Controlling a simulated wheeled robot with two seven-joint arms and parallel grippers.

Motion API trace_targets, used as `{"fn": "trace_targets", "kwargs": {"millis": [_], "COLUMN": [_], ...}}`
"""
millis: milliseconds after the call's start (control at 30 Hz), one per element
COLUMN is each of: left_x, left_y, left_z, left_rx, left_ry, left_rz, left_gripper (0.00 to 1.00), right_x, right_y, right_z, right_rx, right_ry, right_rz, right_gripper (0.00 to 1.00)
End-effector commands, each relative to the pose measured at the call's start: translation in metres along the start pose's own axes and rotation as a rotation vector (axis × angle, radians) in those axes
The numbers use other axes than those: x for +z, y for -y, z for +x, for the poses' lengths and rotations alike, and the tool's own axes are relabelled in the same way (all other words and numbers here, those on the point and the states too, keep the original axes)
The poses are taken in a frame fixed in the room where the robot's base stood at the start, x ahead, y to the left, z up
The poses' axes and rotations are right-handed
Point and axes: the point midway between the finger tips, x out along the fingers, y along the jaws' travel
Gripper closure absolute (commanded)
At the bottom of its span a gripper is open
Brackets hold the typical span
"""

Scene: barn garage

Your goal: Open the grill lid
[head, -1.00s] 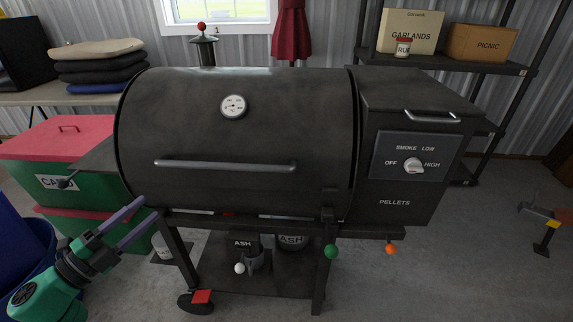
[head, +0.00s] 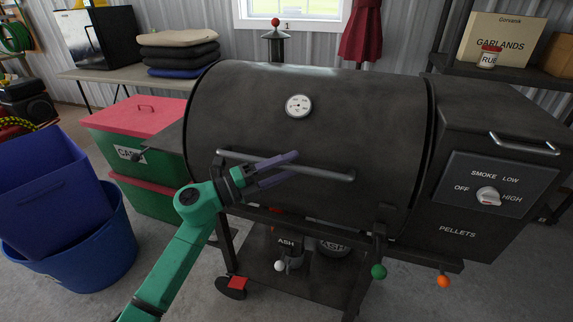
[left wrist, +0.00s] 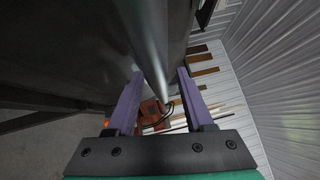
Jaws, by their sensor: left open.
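The grill lid (head: 240,105) is a dark, rounded metal cover with a white round gauge, and it is shut. Its grey bar handle (head: 335,175) runs across the lid's lower front. My left gripper (head: 296,164), with purple fingers on a green arm, is open at the handle's left half. In the left wrist view the handle (left wrist: 150,45) runs between the two spread fingers of the gripper (left wrist: 160,74). I cannot tell whether either finger touches it. My right gripper is not in view.
The pellet box (head: 490,170) with knob and small handle adjoins the grill's right side. A blue tub (head: 110,245) and green crates with red lids (head: 140,113) stand left. A shelf (head: 490,72) is at the back right.

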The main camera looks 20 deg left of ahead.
Motion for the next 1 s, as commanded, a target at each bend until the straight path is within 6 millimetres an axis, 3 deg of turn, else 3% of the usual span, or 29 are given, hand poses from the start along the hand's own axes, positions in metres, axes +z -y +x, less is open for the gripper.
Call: {"fn": "trace_targets", "kwargs": {"millis": [133, 267, 300, 1000], "left_x": [0.0, 0.0, 0.0, -0.0001], "left_y": [-0.0003, -0.0003, -0.0003, -0.0007], "left_z": [-0.0004, -0.0006, -0.0006, -0.0009], "left_rx": [0.0, 0.0, 0.0, 0.001], "left_ry": [0.0, 0.0, 0.0, 0.0], "left_rz": [-0.001, -0.001, -0.001, -0.001], "left_gripper": [0.48, 0.98, 1.0, 1.0], "right_x": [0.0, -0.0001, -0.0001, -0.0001], "right_y": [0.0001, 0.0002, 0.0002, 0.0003], "right_z": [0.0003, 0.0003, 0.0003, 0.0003], "right_rx": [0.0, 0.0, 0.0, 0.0], "right_ry": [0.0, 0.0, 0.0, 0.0], "right_rz": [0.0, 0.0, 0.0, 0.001], "right_gripper": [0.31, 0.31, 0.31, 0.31]}}
